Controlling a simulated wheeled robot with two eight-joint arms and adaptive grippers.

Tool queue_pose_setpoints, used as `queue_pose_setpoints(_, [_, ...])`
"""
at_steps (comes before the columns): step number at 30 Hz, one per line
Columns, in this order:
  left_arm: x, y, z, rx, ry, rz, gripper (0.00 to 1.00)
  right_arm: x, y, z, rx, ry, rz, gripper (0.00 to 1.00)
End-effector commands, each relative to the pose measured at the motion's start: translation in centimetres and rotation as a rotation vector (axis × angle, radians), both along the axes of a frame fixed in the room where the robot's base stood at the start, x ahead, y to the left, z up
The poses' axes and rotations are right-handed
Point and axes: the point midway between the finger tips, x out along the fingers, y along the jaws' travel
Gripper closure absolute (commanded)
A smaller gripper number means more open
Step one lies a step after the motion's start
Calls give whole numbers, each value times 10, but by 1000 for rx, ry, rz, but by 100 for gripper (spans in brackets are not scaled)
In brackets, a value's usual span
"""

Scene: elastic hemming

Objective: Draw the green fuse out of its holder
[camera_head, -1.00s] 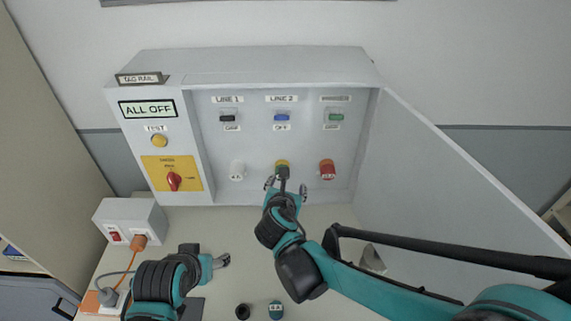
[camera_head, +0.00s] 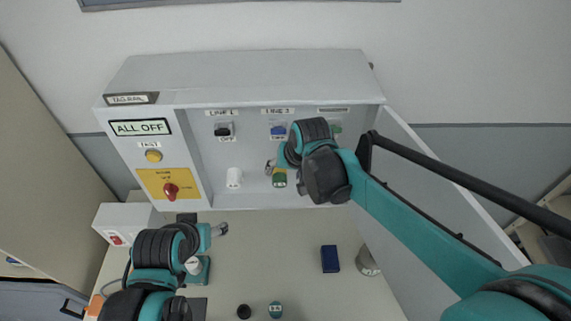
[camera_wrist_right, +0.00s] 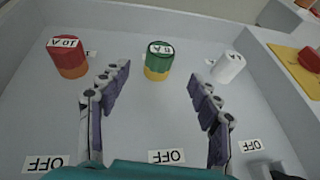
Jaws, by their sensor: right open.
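The green fuse (camera_head: 279,176) stands in its holder under LINE 2 in the open cabinet. In the right wrist view the green fuse (camera_wrist_right: 158,56) has a white-labelled top and a yellow band at its base. My right gripper (camera_wrist_right: 158,78) is open and empty, its two fingers spread wide to either side of the line to the fuse, not touching it. In the head view my right gripper (camera_head: 272,164) is partly hidden by its own wrist, beside the fuse. My left gripper (camera_head: 220,229) is low at the left, above the table; its jaw opening is unclear.
A white fuse (camera_head: 234,177) stands left of the green one. A red fuse (camera_wrist_right: 67,56) is on the other side, hidden by my arm in the head view. The cabinet door (camera_head: 430,180) stands open at right. A dark blue block (camera_head: 330,259) lies on the table.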

Motion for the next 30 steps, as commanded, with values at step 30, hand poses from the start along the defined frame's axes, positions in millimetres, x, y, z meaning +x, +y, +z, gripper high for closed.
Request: queue_pose_setpoints(30, [0,0,-7,0,0,0,37,29,13,-68,-2,-2,1,71])
